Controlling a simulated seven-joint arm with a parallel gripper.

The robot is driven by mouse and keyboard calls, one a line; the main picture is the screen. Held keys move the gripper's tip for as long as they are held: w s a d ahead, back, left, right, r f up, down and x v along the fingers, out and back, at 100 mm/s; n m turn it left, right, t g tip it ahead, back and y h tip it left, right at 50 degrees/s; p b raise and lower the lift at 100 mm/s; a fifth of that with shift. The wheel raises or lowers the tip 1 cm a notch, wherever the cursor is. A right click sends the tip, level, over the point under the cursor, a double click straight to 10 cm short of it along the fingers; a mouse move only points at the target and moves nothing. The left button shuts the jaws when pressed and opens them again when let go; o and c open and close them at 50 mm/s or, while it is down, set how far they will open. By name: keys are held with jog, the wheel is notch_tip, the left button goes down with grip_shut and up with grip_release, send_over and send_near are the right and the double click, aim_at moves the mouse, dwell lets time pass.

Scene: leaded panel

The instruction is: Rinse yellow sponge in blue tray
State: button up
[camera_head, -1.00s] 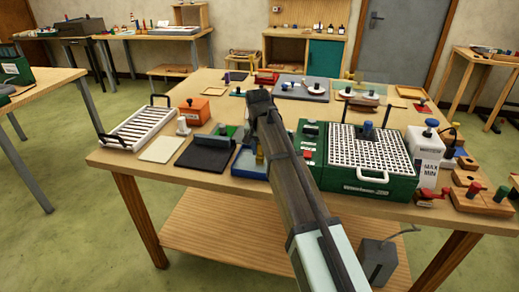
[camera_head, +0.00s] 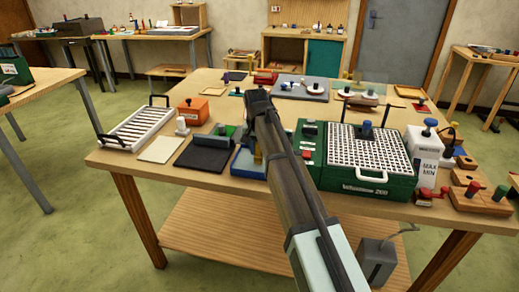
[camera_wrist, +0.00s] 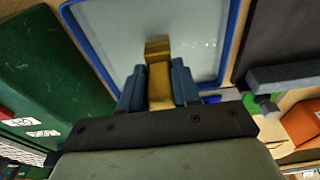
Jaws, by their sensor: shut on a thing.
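The yellow sponge (camera_wrist: 160,85) is between the two blue fingers of my gripper (camera_wrist: 159,70) in the wrist view, and the gripper is shut on it. In that view the sponge lies over the pale floor of the blue-rimmed tray (camera_wrist: 110,38); I cannot tell whether it touches the floor. In the head view the blue tray (camera_head: 245,165) is at the table's front edge, partly hidden by my arm. A bit of the yellow sponge (camera_head: 258,156) shows beside the arm, and the fingertips are hidden there.
A green machine with a white perforated top (camera_head: 368,155) stands right of the tray. A dark mat with a dark block (camera_head: 205,155) lies close on the left. Further left are a pale square (camera_head: 160,149), an orange box (camera_head: 194,111) and a white slatted rack (camera_head: 139,128).

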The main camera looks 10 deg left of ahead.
jog(key=shift+a, duration=0.45)
dwell(0.4)
jog(key=shift+d, duration=0.4)
dwell(0.7)
jog(key=shift+r, duration=0.1)
dwell(0.9)
jog(key=shift+r, duration=2.4)
jog(key=shift+r, duration=0.1)
jog(key=shift+r, duration=1.4)
